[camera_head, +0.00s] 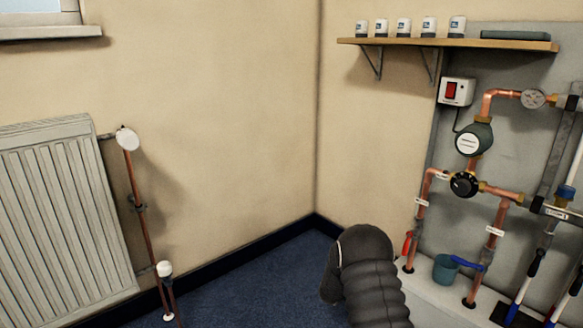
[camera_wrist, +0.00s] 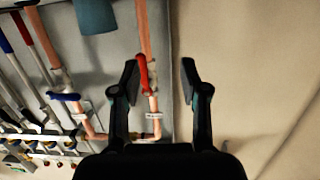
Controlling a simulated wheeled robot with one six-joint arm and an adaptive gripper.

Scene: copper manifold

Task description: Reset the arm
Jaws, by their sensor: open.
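My gripper (camera_wrist: 160,80) is open in the wrist view, with two dark fingers apart and nothing held between them. Behind the left finger, a red lever handle (camera_wrist: 142,72) shows beside a copper pipe (camera_wrist: 145,30); the depth between finger and lever is hard to tell. In the head view, a dark ribbed part of my arm (camera_head: 370,275) rises at the bottom centre, in front of the floor and wall corner. My gripper's fingers are not visible there. The red lever also shows low on the left copper pipe (camera_head: 407,243).
Copper pipework with a pump (camera_head: 473,140), a black-knobbed valve (camera_head: 464,185) and a red switch box (camera_head: 456,91) fills the right wall. A teal bucket (camera_head: 445,269) sits below. A shelf (camera_head: 450,43) carries several small cans. A radiator (camera_head: 65,215) is at left. Blue floor (camera_head: 240,290) is clear between.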

